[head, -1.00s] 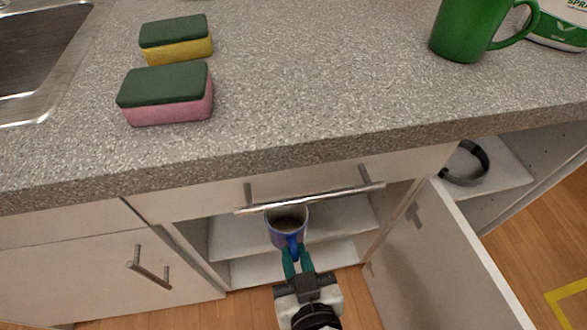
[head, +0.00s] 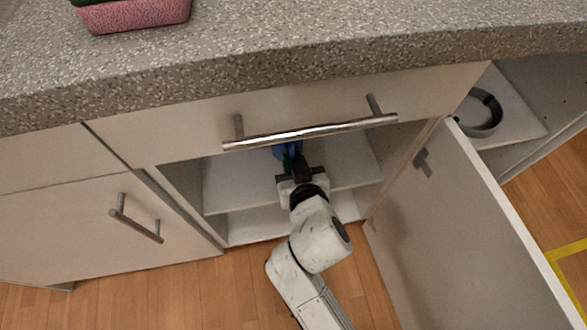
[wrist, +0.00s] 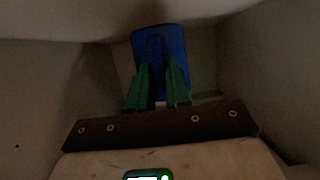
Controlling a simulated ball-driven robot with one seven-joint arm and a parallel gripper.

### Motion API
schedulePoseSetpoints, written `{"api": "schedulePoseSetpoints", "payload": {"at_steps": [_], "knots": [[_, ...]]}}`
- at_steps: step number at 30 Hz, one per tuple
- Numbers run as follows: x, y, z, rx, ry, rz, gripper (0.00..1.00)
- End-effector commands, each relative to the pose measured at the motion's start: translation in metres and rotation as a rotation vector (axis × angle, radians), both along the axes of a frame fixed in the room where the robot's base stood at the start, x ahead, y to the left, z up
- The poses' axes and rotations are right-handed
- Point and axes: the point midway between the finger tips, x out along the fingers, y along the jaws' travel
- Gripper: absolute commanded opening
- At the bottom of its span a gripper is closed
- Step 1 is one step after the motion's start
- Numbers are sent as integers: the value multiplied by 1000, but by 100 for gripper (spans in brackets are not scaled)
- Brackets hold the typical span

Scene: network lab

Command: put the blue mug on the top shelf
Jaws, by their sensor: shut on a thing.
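The blue mug (wrist: 160,42) is in my gripper (wrist: 159,88), seen in the wrist view inside the dim cabinet. The green fingers are shut on it, in front of its blue side. In the head view only a bit of the mug (head: 287,150) shows under the drawer handle, with my gripper (head: 293,164) just below it. The rest of the mug is hidden by the drawer front. The top shelf (head: 235,188) is the upper white board in the open cabinet. I cannot tell whether the mug touches it.
The cabinet door (head: 470,230) stands open on the right. A drawer front with a metal bar handle (head: 330,130) is just above the opening. A lower white board (head: 250,230) lies beneath the shelf. A dark ring-shaped thing (head: 485,115) lies in the side compartment. A pink sponge (head: 135,15) is on the counter.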

Motion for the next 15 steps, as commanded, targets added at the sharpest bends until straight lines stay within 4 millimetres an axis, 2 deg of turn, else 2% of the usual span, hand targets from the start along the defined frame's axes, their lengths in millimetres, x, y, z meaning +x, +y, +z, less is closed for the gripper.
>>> {"api": "schedulePoseSetpoints", "payload": {"at_steps": [1,5,15], "knots": [[1,0,-11,1,-2,0,0],[1,0,-30,-1,-1,0,0],[1,0,-31,0,-3,1,0]]}}
